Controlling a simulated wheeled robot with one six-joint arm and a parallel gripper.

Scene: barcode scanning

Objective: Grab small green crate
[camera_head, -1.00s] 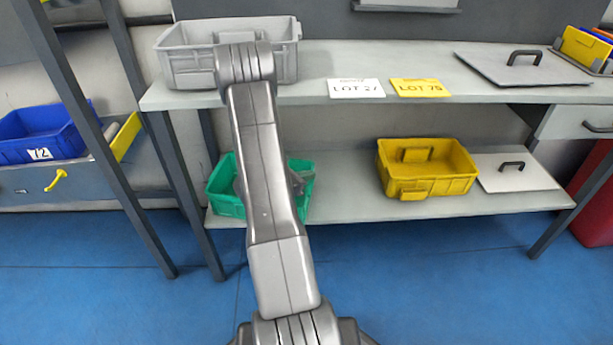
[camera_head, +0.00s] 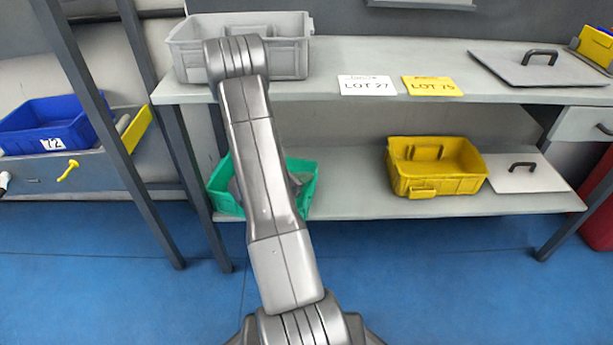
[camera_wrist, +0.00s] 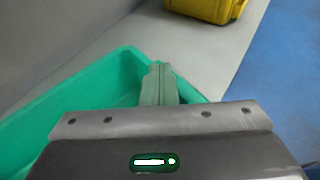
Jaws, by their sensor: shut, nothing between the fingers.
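The small green crate (camera_head: 223,203) stands on the lower shelf at its left end. My arm crosses in front of it in the head view and hides its middle. In the wrist view the green crate (camera_wrist: 60,105) fills the left and middle, open at the top. My gripper (camera_wrist: 158,72) shows there as two greyish fingers held together, within the crate's outline near its right side. Nothing shows between them. Whether the fingers touch the crate I cannot tell.
A yellow crate (camera_head: 437,168) and a grey lid (camera_head: 522,178) are on the lower shelf to the right, with bare shelf (camera_head: 350,185) between. A grey crate (camera_head: 290,55) stands on the upper shelf above. A dark table leg (camera_head: 205,215) is close on the left.

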